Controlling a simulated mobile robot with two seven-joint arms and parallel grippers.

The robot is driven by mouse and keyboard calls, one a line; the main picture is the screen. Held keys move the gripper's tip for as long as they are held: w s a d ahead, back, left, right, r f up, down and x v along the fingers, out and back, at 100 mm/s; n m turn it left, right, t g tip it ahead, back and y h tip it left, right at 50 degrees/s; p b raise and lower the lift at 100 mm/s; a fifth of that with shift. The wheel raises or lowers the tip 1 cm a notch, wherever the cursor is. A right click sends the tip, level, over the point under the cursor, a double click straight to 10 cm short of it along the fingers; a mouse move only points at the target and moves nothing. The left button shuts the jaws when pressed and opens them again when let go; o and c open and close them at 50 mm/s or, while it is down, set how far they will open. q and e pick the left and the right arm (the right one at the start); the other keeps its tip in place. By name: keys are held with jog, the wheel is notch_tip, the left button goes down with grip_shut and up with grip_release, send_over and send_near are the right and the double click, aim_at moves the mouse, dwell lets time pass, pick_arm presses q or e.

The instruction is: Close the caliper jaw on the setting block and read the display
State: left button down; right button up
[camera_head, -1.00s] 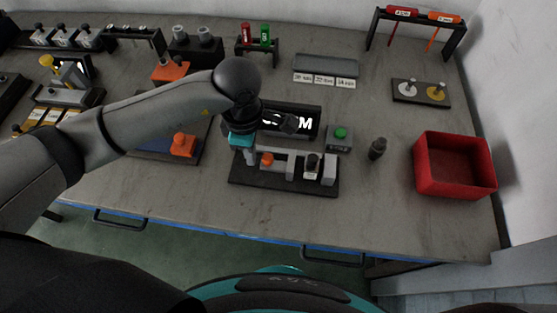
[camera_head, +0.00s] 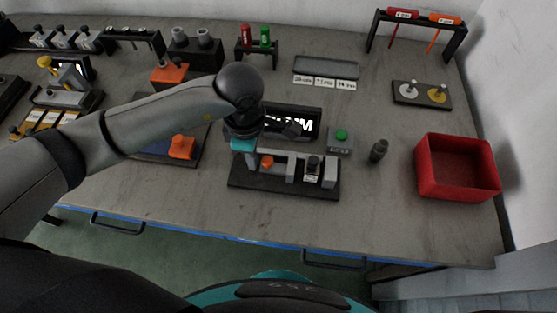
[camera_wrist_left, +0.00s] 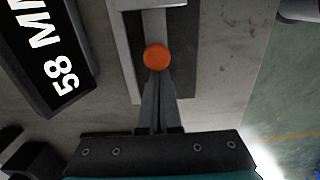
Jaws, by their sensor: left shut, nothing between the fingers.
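The caliper stands on a black base (camera_head: 285,187) near the front of the table. Its sliding jaw carries an orange knob (camera_head: 267,162), which also shows in the left wrist view (camera_wrist_left: 157,57). A block with a black knob (camera_head: 312,165), apparently the setting block, sits to the right, beside the grey end piece (camera_head: 331,173). My left gripper (camera_wrist_left: 158,97) is shut and empty, its fingertips close to the orange knob; contact is unclear. In the head view, it is at the caliper's left end (camera_head: 250,160). The display (camera_wrist_left: 50,60) shows "58 MM"; any leading characters are cut off. My right gripper is out of view.
A green button box (camera_head: 340,140) and a small dark peg (camera_head: 378,150) stand right of the caliper. A red bin (camera_head: 456,192) is at the right. Bare table lies between peg and bin. An orange-knobbed fixture (camera_head: 182,147) lies left, under my arm.

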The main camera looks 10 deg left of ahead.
aim_at(267, 160)
pick_arm(q)
jog(key=shift+s+d+b, duration=0.15)
jog(key=shift+d+b, duration=0.25)
jog(key=shift+d, duration=1.8)
dwell(0.5)
jog(key=shift+a, duration=0.3)
jog(key=shift+a, duration=0.25)
jog(key=shift+a+r, duration=0.1)
jog(key=shift+r, duration=0.05)
jog(key=shift+a+r+p, duration=0.1)
jog(key=shift+r+p, duration=2.65)
jog(key=shift+r, duration=1.1)
